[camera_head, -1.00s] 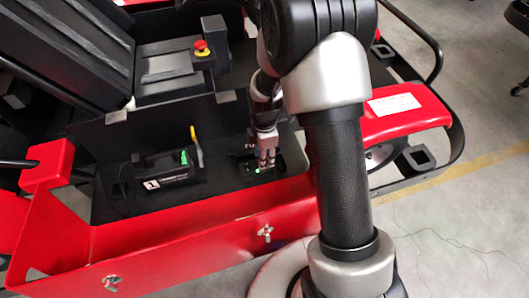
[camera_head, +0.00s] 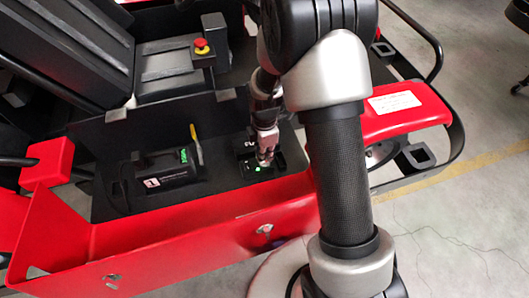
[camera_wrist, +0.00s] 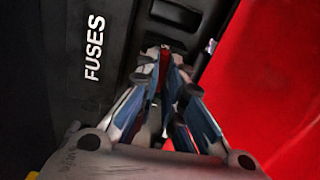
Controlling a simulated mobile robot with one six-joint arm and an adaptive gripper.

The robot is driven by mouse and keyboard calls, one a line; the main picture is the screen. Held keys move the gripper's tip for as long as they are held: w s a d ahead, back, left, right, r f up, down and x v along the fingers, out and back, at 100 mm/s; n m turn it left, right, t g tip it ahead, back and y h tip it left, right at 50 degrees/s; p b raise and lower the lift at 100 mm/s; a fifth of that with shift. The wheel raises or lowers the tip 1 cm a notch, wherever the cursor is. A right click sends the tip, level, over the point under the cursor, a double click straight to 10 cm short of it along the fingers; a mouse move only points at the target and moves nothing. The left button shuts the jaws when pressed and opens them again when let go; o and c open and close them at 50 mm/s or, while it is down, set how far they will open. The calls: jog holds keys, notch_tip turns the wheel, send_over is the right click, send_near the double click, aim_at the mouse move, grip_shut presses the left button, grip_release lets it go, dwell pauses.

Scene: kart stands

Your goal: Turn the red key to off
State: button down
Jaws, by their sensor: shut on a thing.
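The red key shows in the wrist view as a thin red sliver (camera_wrist: 164,57) between my fingertips. My gripper (camera_wrist: 165,70) is shut on it, and the fingers hide most of it, so its angle is hard to read. In the head view my gripper (camera_head: 265,160) points down at a small black panel (camera_head: 246,172) on the kart's side deck. The key itself is hidden there behind the fingers. A small green light (camera_head: 257,169) glows on the panel just beside the fingertips.
A black box labelled FUSES (camera_wrist: 92,50) lies close left of my fingers. In the head view, a black battery-like unit (camera_head: 160,178) with a yellow-handled lever (camera_head: 197,146), a red emergency button (camera_head: 201,44) and the red kart side (camera_head: 190,222) surround the panel.

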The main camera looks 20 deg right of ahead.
jog(key=n, duration=0.5)
jog(key=shift+n, duration=0.4)
jog(key=n, duration=0.5)
jog(key=c, duration=1.6)
grip_release()
jog(key=shift+c, duration=0.2)
